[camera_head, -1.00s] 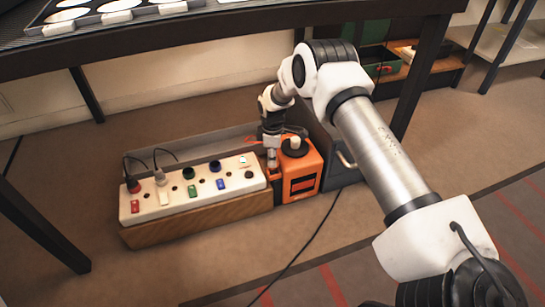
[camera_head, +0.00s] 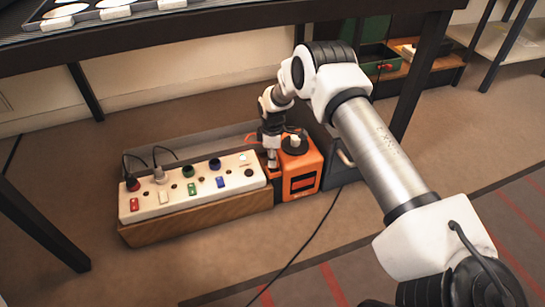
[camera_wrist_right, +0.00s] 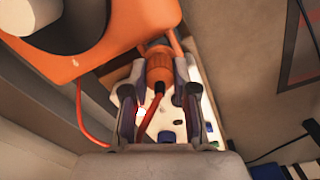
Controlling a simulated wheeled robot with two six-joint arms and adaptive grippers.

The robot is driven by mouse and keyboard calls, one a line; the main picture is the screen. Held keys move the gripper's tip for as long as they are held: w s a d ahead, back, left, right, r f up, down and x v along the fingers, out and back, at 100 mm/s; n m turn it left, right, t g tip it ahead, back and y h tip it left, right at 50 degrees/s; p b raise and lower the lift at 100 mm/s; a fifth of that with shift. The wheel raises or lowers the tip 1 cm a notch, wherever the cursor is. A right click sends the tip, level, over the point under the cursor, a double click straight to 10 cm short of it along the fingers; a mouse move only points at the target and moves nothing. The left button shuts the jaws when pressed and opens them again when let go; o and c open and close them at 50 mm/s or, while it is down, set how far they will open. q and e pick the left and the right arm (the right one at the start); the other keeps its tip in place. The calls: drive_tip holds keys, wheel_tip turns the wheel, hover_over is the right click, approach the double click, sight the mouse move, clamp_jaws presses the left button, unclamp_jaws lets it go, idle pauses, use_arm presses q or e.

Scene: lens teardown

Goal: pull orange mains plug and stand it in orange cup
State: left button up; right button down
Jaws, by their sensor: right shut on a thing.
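My right gripper (camera_wrist_right: 157,98) is shut on the orange mains plug (camera_wrist_right: 158,68), with its red cord running down between the fingers. In the head view the same gripper (camera_head: 272,163) points down at the right end of the white socket strip (camera_head: 205,190), and the plug there is too small to make out. A small orange holder (camera_head: 275,174), which looks like the orange cup, sits just below the fingertips, against an orange box. I cannot tell whether the plug is inside it or just above. My left gripper is not in view.
The orange box (camera_head: 302,175) with a black knob stands right beside the gripper. The strip carries several other plugs, including a red one (camera_head: 132,184) and a grey one (camera_head: 160,176) with cords. A dark table (camera_head: 200,40) overhangs behind. The floor in front is clear except for a black cable.

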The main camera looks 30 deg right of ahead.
drive_tip(key=shift+f+b, duration=0.45)
drive_tip(key=shift+f, duration=0.45)
idle(0.3)
drive_tip(key=c, duration=0.8)
unclamp_jaws()
